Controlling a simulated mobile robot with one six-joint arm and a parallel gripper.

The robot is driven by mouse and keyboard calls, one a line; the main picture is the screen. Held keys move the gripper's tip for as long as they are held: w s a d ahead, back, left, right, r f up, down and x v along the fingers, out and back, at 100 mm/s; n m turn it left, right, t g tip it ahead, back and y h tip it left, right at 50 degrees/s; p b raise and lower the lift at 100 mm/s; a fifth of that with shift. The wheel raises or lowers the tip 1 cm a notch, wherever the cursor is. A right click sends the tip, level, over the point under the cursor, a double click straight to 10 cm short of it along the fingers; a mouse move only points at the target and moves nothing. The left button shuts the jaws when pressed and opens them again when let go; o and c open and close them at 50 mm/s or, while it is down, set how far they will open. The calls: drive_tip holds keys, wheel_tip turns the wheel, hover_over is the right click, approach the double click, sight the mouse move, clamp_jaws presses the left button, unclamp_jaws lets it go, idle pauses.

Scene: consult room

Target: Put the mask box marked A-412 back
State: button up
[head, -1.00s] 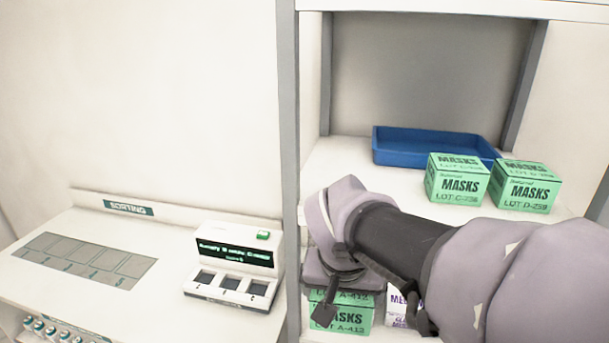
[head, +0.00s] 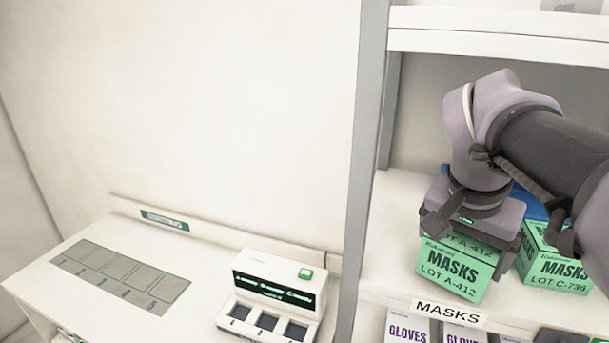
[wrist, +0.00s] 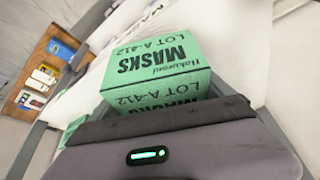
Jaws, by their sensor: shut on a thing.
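The green mask box marked LOT A-412 (head: 455,268) is in my gripper (head: 470,238), which grips it from above with a finger on either side. In the head view the box is upright over the left front part of the shelf labelled MASKS (head: 447,313). I cannot tell whether its underside touches the shelf. The wrist view shows the same box (wrist: 160,62) between the jaws of my gripper (wrist: 165,118), its A-412 print readable. A second green mask box, LOT C-736 (head: 553,272), stands close to its right, partly behind my gripper.
A blue tray (head: 530,200) shows behind my gripper, mostly hidden. Gloves boxes (head: 407,328) stand on the shelf below. A grey post (head: 366,190) bounds the shelf at left. Left of it is a counter with a display device (head: 268,297) and a grey marked panel (head: 120,276).

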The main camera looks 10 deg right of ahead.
sight(450, 274)
drive_tip(key=w+d, duration=0.2)
drive_tip(key=d, duration=0.1)
drive_tip(key=w+d, duration=0.1)
drive_tip(key=w+d+f, duration=0.1)
drive_tip(key=d, duration=0.1)
drive_tip(key=shift+w+d, duration=0.1)
drive_tip(key=shift+w, duration=0.15)
drive_tip(key=shift+f, duration=0.35)
drive_tip(key=shift+s+a+r, duration=0.15)
drive_tip(key=shift+s+a, duration=0.05)
drive_tip(key=shift+w+d+f+b, duration=0.1)
drive_tip(key=shift+f+b, duration=0.1)
drive_tip(key=shift+b, duration=0.1)
drive_tip(key=o, duration=1.3)
drive_tip(key=shift+r, duration=0.2)
drive_tip(key=shift+s+a+r+p, duration=0.35)
drive_tip(key=shift+a+r, duration=0.2)
drive_tip(key=shift+r, duration=0.05)
drive_tip(key=s+a, duration=0.2)
drive_tip(key=a, duration=0.1)
drive_tip(key=s+a, duration=0.2)
drive_tip(key=a, duration=0.1)
drive_tip(key=s+a, duration=0.2)
drive_tip(key=a, duration=0.1)
drive_tip(key=shift+s, duration=0.4)
drive_tip(key=shift+f, duration=0.1)
